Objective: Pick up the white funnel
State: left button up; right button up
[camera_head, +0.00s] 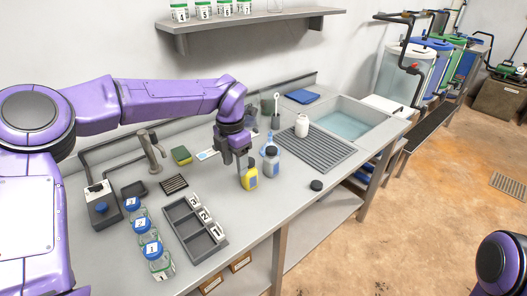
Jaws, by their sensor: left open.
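A small white object (302,126) with a narrow top stands upright on the ribbed grey draining rack (318,150). It may be the white funnel, but it is too small to be sure. No other white funnel shows clearly. My left gripper (236,160) points down over the bench, left of the rack and apart from the white object. It is open, just beside and above a yellow bottle (249,179); I cannot tell whether they touch. My right gripper is out of the picture; only a purple part of that arm shows at the lower right.
A sink (345,122) lies behind the rack. A black puck (316,185) lies near the front edge.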

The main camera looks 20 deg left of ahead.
aim_at(262, 150)
jog(key=i, duration=1)
